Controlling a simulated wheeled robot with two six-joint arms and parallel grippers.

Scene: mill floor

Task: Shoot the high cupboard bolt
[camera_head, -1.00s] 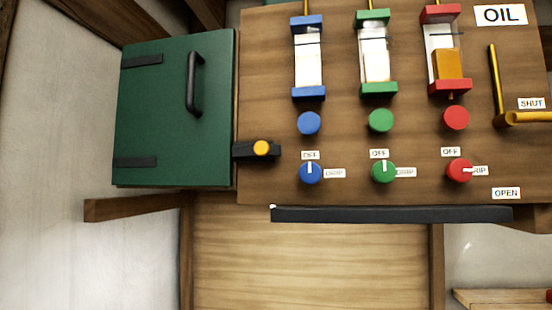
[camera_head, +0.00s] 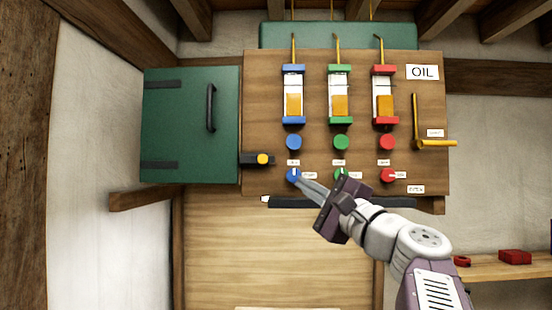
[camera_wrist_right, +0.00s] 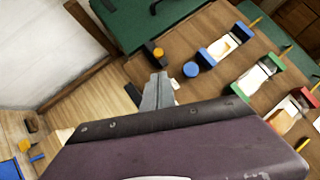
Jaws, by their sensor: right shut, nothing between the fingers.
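The green cupboard (camera_head: 185,125) hangs left of the wooden board, with a black handle (camera_head: 211,108) near its right side; its door looks closed. The bolt (camera_head: 250,158) is a short black bar with a yellow knob (camera_head: 263,159), at the cupboard's lower right edge, reaching onto the board. In the right wrist view the yellow knob (camera_wrist_right: 158,53) shows above the fingertips. My right gripper (camera_head: 299,180) is shut and empty, its tips at the lower blue dial (camera_head: 292,175), right of and below the bolt; I cannot tell whether they touch it. My left gripper is not in view.
The board (camera_head: 265,75) bears blue, green and red oil glasses, round knobs and dials, and a yellow lever (camera_head: 416,120) at right. A dark trough (camera_head: 285,202) runs beneath. A shelf (camera_head: 500,265) with red items stands at right.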

